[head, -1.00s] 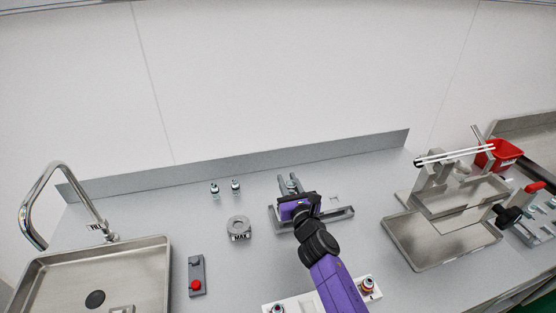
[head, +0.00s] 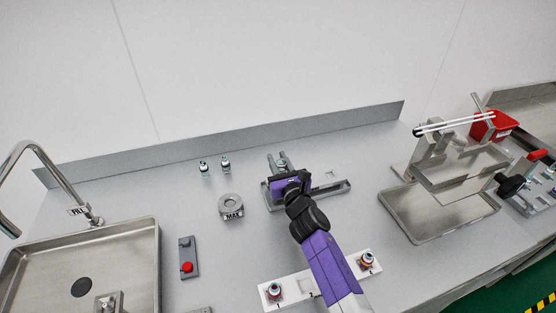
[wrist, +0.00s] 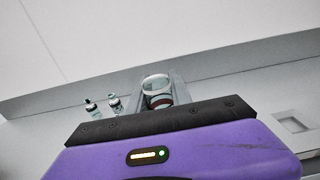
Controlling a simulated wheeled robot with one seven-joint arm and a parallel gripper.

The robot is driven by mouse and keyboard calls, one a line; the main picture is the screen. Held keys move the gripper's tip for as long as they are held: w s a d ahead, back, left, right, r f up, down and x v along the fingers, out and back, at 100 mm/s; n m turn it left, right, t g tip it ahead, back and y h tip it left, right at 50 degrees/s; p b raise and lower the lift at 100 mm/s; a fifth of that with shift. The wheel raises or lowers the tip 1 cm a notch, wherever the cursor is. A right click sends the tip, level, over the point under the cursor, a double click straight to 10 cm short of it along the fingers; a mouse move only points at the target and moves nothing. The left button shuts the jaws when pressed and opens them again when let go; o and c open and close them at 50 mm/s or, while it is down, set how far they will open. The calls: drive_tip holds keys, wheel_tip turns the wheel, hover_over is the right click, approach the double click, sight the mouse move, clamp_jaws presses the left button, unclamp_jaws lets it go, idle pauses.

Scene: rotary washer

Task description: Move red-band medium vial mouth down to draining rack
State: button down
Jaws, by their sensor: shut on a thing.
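My gripper (head: 281,162) is over the left part of a grey tray-like rack (head: 338,188) in the head view; I take this to be the draining rack. In the wrist view my gripper (wrist: 166,92) is shut on a clear glass vial (wrist: 157,84) with a reddish-brown band low on it. A pale round rim of the vial faces up toward the camera; I cannot tell if it is mouth or base. Its lower end is hidden behind the gripper body, so contact with the rack cannot be seen.
Two small vials (head: 225,164) stand at the back left. A grey ring marked MAX (head: 231,206), a red-button box (head: 187,260) and the sink (head: 140,245) lie left. A white numbered holder (head: 291,279) with capped vials is in front. A metal tray (head: 440,230) is right.

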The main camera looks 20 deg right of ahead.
drive_tip(key=shift+f+b, duration=1.8)
drive_tip(key=shift+f, duration=0.2)
drive_tip(key=shift+r, duration=0.2)
drive_tip(key=shift+r+p, duration=0.25)
drive_tip(key=shift+p, duration=0.15)
drive_tip(key=shift+f+b, duration=0.8)
drive_tip(key=shift+b, duration=0.05)
idle(0.4)
drive_tip(key=c, duration=0.8)
unclamp_jaws()
drive_tip(key=shift+o, duration=0.2)
drive_tip(key=shift+s, duration=0.2)
drive_tip(key=shift+s+p, duration=1.35)
drive_tip(key=shift+s, duration=2)
